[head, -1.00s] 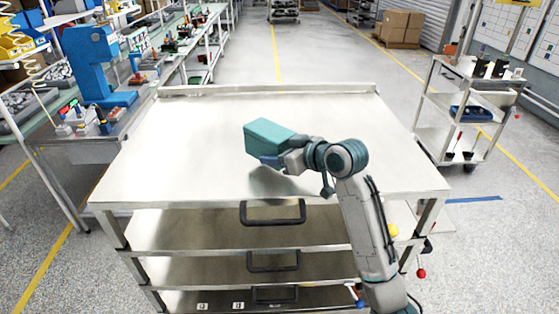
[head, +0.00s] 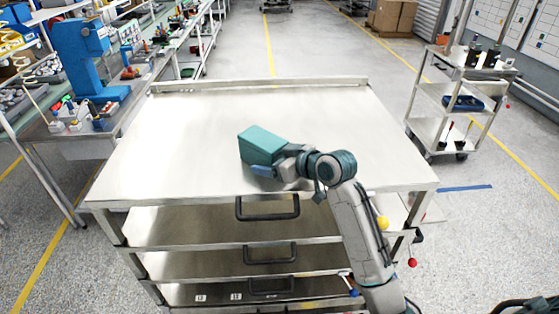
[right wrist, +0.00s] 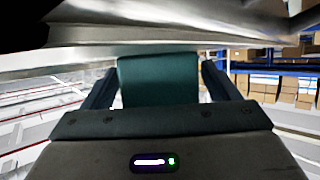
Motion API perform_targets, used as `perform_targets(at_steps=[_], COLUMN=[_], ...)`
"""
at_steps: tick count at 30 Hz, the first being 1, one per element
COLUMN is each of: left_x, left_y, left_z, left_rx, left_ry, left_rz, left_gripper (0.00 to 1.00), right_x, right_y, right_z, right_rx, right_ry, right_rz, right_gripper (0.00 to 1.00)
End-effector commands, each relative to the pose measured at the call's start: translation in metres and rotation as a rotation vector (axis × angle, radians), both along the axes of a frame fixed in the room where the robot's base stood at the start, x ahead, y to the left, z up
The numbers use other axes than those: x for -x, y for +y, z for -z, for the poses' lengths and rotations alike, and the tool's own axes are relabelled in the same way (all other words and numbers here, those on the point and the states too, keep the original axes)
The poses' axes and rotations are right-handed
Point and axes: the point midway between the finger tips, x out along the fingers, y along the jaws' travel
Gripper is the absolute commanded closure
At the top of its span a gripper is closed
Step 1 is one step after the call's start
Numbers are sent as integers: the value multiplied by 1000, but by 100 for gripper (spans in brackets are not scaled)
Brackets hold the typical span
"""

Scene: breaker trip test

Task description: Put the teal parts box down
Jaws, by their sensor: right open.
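The teal parts box (head: 262,144) sits on the bare metal top of the cart (head: 170,150), near its front middle. In the right wrist view the box (right wrist: 158,80) stands between the two fingers, against the metal surface. My right gripper (head: 265,163) is open around the box, with a finger on either side and a narrow gap visible at the right finger. The box's underside and the far finger are hidden in the head view. My left gripper is not in view.
The cart top around the box is clear, with a raised lip (head: 260,84) at the back. A workbench with a blue machine (head: 85,60) stands at the left. A shelf trolley (head: 455,100) stands at the right, apart from the cart.

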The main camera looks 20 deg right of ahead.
Motion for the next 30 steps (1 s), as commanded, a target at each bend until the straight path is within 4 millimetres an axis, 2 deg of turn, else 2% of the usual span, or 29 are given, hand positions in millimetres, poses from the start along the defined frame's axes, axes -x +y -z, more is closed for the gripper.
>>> perform_targets(at_steps=[5,19,30], left_x=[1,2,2], left_y=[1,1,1], left_z=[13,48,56], left_rx=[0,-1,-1], left_ry=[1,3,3], left_rz=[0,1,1], left_gripper=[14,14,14], right_x=[15,75,95], right_y=[-9,-42,-52], right_z=[-3,-32,-44], right_rx=[5,7,2], right_ry=[-3,-3,-1], right_rz=[1,1,0], right_gripper=[18,18,18])
